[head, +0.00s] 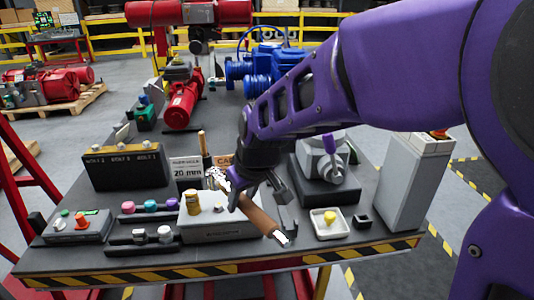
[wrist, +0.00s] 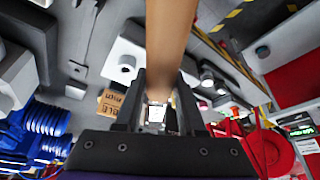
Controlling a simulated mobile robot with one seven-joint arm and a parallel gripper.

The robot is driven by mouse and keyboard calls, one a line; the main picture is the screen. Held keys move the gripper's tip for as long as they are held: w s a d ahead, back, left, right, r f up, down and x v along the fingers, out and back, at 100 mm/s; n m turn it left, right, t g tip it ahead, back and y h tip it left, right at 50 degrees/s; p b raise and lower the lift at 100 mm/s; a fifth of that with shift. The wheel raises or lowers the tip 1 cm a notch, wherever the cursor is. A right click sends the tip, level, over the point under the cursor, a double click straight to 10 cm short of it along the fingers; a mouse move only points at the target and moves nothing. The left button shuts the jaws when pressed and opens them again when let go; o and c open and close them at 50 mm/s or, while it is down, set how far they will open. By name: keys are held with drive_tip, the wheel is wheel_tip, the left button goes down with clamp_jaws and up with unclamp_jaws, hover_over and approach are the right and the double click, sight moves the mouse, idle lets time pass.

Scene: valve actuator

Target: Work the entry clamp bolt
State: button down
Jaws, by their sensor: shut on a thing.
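My gripper (head: 244,196) is over the front middle of the workbench, shut on a tool with a brown handle (head: 258,216). The tool slants down to the right, with a silver tip at its lower right end and a silvery part at its upper left. In the wrist view the brown handle (wrist: 168,40) stands between the two dark fingers of my gripper (wrist: 160,88), with a bright metal piece low between them. I cannot make out the entry clamp bolt for certain; my arm hides part of the bench.
The bench (head: 110,258) has a striped front edge. A black panel with bolt labels (head: 125,166) and a "20 mm" sign (head: 186,167) stand at left. A grey box (head: 215,228), white tray (head: 330,223), grey fixture (head: 322,165) and tall grey cabinet (head: 412,185) crowd around my gripper.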

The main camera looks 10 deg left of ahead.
drive_tip(key=shift+f+b, duration=2.15)
drive_tip(key=shift+f, duration=0.3)
drive_tip(key=shift+f+b, duration=1.05)
drive_tip(key=shift+f, duration=0.05)
drive_tip(key=shift+r, duration=0.1)
idle(0.4)
drive_tip(key=shift+s+a+m+t+p, duration=0.3)
drive_tip(key=shift+s+a+m+p, duration=0.35)
drive_tip(key=shift+a+m, duration=0.35)
drive_tip(key=shift+s+a+m+h+b, duration=0.3)
drive_tip(key=shift+a+m+b, duration=0.15)
drive_tip(key=shift+m, duration=0.15)
drive_tip(key=shift+s+a+m+h+b, duration=0.3)
drive_tip(key=shift+a+m+b, duration=0.15)
drive_tip(key=shift+m, duration=0.15)
